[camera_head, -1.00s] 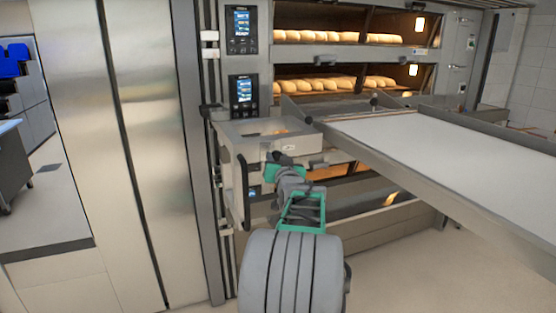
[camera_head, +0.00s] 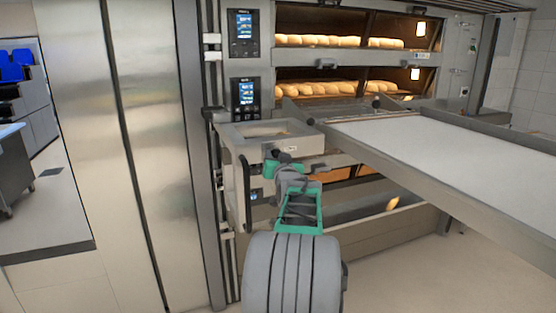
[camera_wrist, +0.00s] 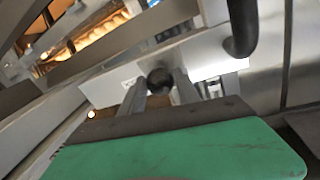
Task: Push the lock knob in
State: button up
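A round black knob (camera_wrist: 160,82) sits on the pale front face of the loader box in the wrist view. I take it for the lock knob. My gripper's two grey fingers (camera_wrist: 161,88) stand apart, with the knob showing between their tips. I cannot tell whether they touch it. The green gripper body (camera_wrist: 185,150) fills the bottom of that view. In the head view my gripper (camera_head: 278,156) is at the front of the metal box (camera_head: 240,160), and the knob there is hidden or too small to tell.
A black curved handle (camera_head: 245,190) is on the box's left, close to my gripper; it also shows in the wrist view (camera_wrist: 241,28). A long loader table (camera_head: 430,150) extends at right. Deck ovens with loaves (camera_head: 320,88) stand behind. Steel doors (camera_head: 130,150) are at left.

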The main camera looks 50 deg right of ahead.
jog(key=o, duration=0.4)
jog(key=shift+f, duration=0.1)
jog(key=b+v, duration=0.3)
jog(key=v, duration=0.4)
jog(key=shift+s+a, duration=0.2)
jog(key=shift+s, duration=0.05)
